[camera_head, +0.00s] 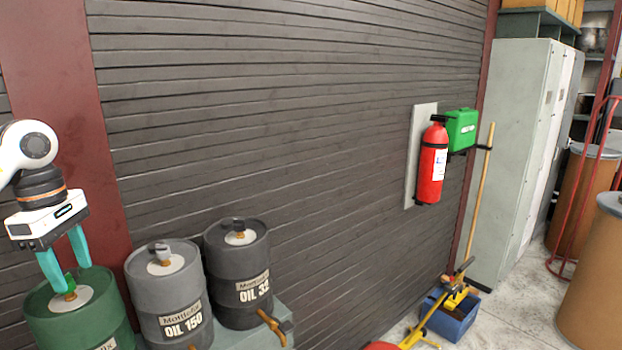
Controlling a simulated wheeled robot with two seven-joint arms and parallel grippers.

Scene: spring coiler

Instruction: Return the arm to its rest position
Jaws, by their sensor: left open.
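My left gripper (67,274) comes in from the left with its teal fingers pointing down. Its fingers are apart, one on the left and one on the right, just over the top of a green oil barrel (103,318). A small cap with green and brown parts (70,289) sits on the pale disc of that barrel, at the fingertips. I cannot tell whether the fingers touch it. My right gripper is not in view.
Two grey barrels marked OIL 150 (160,307) and OIL 32 (228,291) stand right beside the green one. A dark slatted wall (300,130) is behind them. A red fire extinguisher (432,165), green box (461,131) and blue bin (455,318) are farther right.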

